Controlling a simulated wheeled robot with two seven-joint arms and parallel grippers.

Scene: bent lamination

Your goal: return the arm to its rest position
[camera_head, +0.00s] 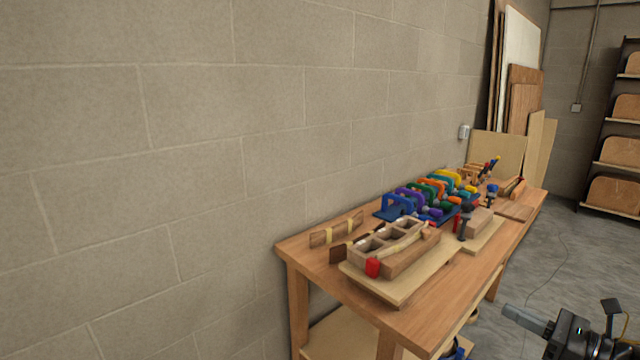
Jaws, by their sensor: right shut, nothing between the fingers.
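My right gripper (524,318) shows at the bottom right of the head view, with a black body and grey fingers pointing left. It is shut and empty. It is in front of the workbench, to the right of its front edge, and touches nothing that I can see. Most of the right arm is cut off by the frame's edge. My left gripper is not in view.
A wooden workbench (437,313) stands along the block wall (190,130). It bears a bent wooden form (410,255) on a board, and a row of coloured clamps (398,206). Shelves (612,150) stand at the far right. Grey floor (575,255) between is clear.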

